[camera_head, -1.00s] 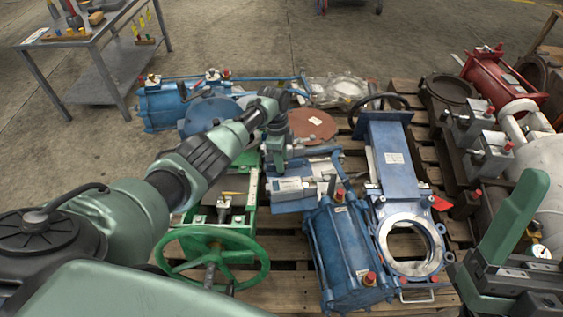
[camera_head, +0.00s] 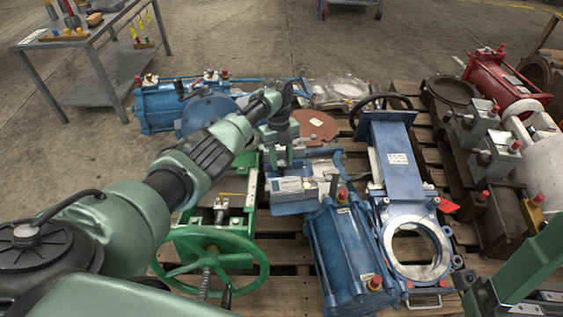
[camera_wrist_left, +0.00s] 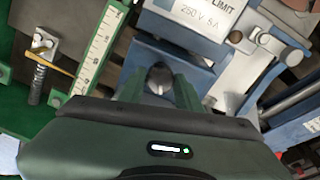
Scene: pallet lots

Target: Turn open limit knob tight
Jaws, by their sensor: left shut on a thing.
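The limit switch box (camera_head: 290,186) is a pale grey box on a blue valve assembly, in the middle of the head view. In the left wrist view its white label (camera_wrist_left: 206,14) reads "LIMIT" and "250 V 5A". A small dark, rounded knob (camera_wrist_left: 159,75) stands out below the label. My left gripper (camera_wrist_left: 160,88) is shut on this knob, with one green finger on each side. In the head view my left gripper (camera_head: 281,163) points down at the box; its fingertips and the knob are hard to make out. My right gripper (camera_head: 510,290) is partly cut off at the lower right.
A green handwheel (camera_head: 262,262) stands in front of a green valve. Blue cylinders (camera_head: 348,255) and a blue gate valve (camera_head: 392,160) lie close on the right, on a wooden pallet (camera_head: 290,249). A metal table (camera_head: 93,40) stands at the back left, with open floor beyond.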

